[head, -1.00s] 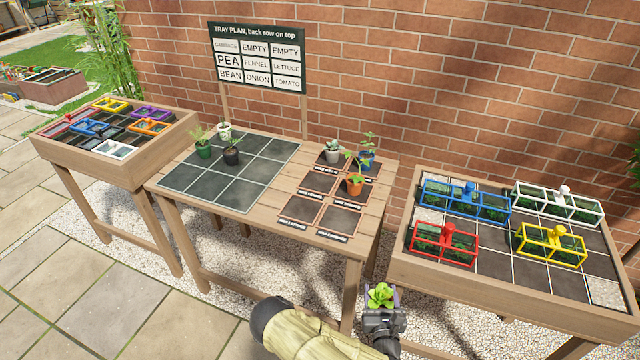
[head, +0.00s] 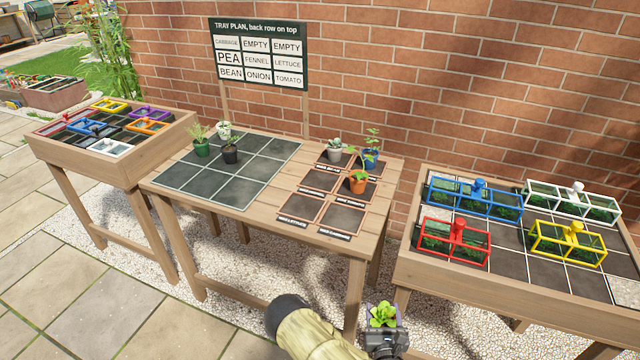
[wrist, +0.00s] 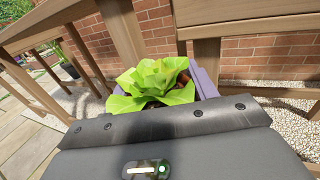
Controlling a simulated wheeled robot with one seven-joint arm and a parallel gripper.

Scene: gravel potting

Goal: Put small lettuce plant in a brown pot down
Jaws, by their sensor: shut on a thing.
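The small lettuce plant (head: 382,314) has bright green leaves and is held upright in my gripper (head: 384,330), low in front of the middle table. In the wrist view the lettuce (wrist: 155,82) rises just beyond the gripper body, with purple pieces on both sides of it. The middle table (head: 262,228) carries a dark grid tray (head: 208,184) at left and brown labelled squares at right. The front squares (head: 343,218) are bare. A sign (head: 258,54) behind lists LETTUCE at middle right.
The tray's back-left part holds a green pot (head: 202,150) and a black pot (head: 230,155). A grey pot (head: 334,156), a blue pot (head: 371,161) and an orange pot (head: 358,185) stand on the squares. Side tables hold coloured frames at left (head: 110,145) and right (head: 455,240).

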